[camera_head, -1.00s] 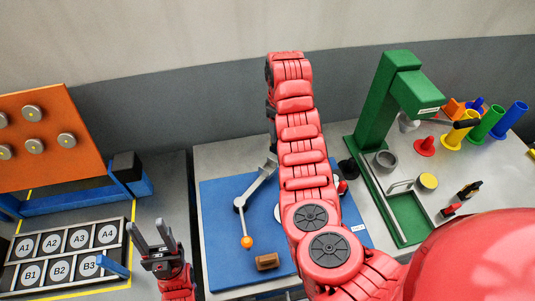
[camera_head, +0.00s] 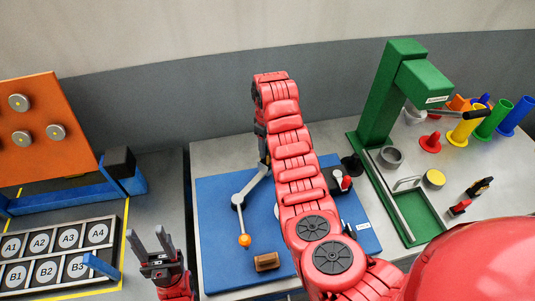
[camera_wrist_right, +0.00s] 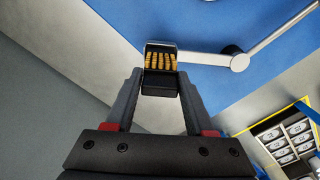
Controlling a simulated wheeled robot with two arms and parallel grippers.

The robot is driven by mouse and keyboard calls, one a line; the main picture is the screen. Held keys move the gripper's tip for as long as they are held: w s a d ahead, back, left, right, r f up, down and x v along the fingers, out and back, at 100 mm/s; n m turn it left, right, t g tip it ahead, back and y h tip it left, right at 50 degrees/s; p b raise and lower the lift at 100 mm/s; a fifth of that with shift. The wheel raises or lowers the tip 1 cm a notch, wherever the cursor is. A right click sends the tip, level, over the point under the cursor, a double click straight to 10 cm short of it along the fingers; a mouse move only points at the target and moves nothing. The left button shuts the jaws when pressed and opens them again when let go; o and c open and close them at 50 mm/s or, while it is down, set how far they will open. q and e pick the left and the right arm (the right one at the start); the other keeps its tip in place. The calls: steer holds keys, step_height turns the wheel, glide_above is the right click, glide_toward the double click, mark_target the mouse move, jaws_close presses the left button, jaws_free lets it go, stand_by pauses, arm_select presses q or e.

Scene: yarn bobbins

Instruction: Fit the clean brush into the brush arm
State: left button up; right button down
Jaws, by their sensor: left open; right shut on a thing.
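The brush arm is a grey jointed arm (camera_head: 251,186) on a blue board, with an orange knob at its near end. Its far end is partly covered by my right gripper in the head view. In the right wrist view the brush arm (camera_wrist_right: 204,59) ends in a metal holder. My right gripper (camera_wrist_right: 160,88) is shut on a black brush (camera_wrist_right: 160,82) with yellow bristles. The bristles overlap the holder; I cannot tell whether the brush is seated in it. My left gripper (camera_head: 164,240) is open and empty, at the lower left, away from the board.
A brown block (camera_head: 267,262) lies on the blue board (camera_head: 215,262) near its front edge. A green stand (camera_head: 376,105) and several coloured cups are at the right. A labelled rack (camera_head: 62,255) is at the left. My right arm hides much of the board.

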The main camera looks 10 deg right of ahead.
step_height(320, 180, down, 2)
steer(key=shift+w+f, duration=0.1)
steer(key=shift+c, duration=1.3)
jaws_free()
steer(key=shift+r+b, duration=0.35)
steer(key=shift+r, duration=0.05)
steer(key=shift+r+b, duration=0.55)
steer(key=shift+r, duration=0.15)
step_height(320, 180, up, 3)
steer(key=shift+a+r+p, duration=0.1)
steer(key=shift+a+p, duration=0.05)
steer(key=shift+p, duration=0.5)
steer(key=shift+r+b, duration=0.8)
steer(key=shift+r, duration=2.55)
